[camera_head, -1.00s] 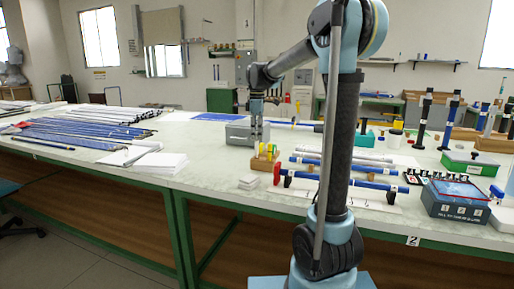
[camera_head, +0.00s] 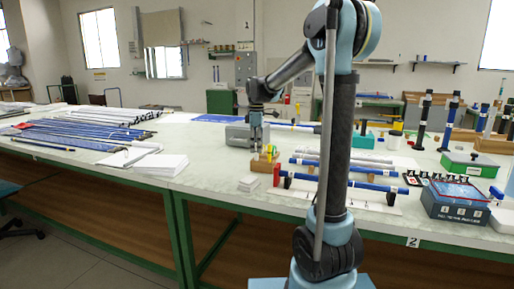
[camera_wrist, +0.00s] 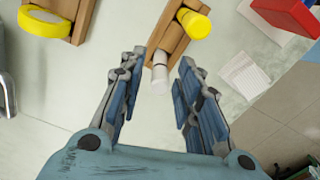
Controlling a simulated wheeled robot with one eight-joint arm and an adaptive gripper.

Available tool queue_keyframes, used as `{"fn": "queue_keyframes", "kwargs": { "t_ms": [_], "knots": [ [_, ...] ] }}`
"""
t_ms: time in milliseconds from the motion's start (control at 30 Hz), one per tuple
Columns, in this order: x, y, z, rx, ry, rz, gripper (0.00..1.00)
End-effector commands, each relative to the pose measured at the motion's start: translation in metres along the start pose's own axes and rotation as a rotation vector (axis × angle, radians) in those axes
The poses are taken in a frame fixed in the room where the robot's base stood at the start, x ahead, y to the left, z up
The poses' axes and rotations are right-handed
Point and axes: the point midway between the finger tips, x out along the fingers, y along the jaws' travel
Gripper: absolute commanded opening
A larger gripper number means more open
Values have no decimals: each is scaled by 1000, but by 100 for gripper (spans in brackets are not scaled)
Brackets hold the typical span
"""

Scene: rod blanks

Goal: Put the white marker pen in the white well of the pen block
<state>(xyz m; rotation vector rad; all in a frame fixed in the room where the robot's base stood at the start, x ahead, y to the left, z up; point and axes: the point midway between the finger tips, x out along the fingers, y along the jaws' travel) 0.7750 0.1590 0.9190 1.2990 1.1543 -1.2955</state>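The wooden pen block (camera_wrist: 178,38) shows at the top middle of the wrist view, and the head view shows it on the bench (camera_head: 262,166). A yellow pen (camera_wrist: 194,23) stands in it. The white marker pen (camera_wrist: 160,74) is at the block's near end, seen almost end-on, and appears to stand in the well there; its lower part is hidden. My gripper (camera_wrist: 161,70) is open, with one finger on each side of the white pen and visible gaps on both sides. In the head view my gripper (camera_head: 256,140) hangs down over the block, and the white pen cannot be made out clearly.
Yellow tape (camera_wrist: 46,22) lies on a wooden piece at the wrist view's top left. A red block (camera_wrist: 288,14) and white cards (camera_wrist: 243,75) are to the right. A grey box (camera_head: 238,134) stands behind the block. Blue rods (camera_head: 345,185) lie on supports to its right.

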Motion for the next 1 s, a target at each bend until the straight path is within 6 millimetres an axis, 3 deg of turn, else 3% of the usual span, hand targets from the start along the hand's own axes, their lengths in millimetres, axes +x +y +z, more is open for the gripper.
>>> {"fn": "queue_keyframes", "kwargs": {
  "t_ms": [367,1000],
  "knots": [
    [-9,0,1,1,0,0,31],
    [-110,1,2,2,0,0,31]
  ]
}}
